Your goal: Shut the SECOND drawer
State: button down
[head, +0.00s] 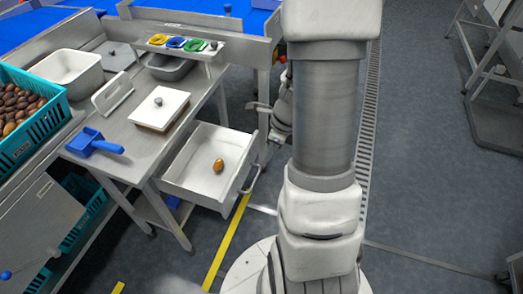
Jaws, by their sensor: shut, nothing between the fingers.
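The open drawer (184,192) is a white and steel box pulled out from under the right end of the steel table. One brown date (219,165) lies on its floor. The drawer's bar handle (251,178) is on its right-hand front. No label on the drawer can be read. My gripper (256,107) is partly hidden behind my arm, above and to the right of the drawer and apart from its handle. It is shut and empty.
A small rack (180,31) holds coloured dishes.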

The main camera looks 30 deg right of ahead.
aim_at(244, 167)
jog(key=w+a+f+b, duration=0.1)
jog(key=f, duration=0.1)
jog(key=w+f+b, duration=0.1)
jog(key=f, duration=0.2)
jog(key=w+a+f+b, duration=0.1)
jog(key=f, duration=0.1)
jog(key=shift+w+a+f, duration=0.15)
jog(key=shift+a+f, duration=0.05)
jog(key=shift+a, duration=0.15)
jog(key=shift+w+a, duration=0.5)
jog(key=shift+w, duration=0.15)
jog(key=shift+w+a+r+p, duration=0.1)
jog(key=shift+w+a+p, duration=0.3)
jog(key=shift+w+p, duration=0.1)
jog(key=w+a+p, duration=0.3)
jog(key=w+a, duration=0.1)
jog(key=w, duration=0.1)
jog(key=w+a+p, duration=0.4)
jog(key=w+a, duration=0.1)
jog(key=w, duration=0.1)
jog(key=w+a+p, duration=0.4)
jog(key=w, duration=0.2)
jog(key=shift+w+a, duration=0.15)
jog(key=shift+a, duration=0.05)
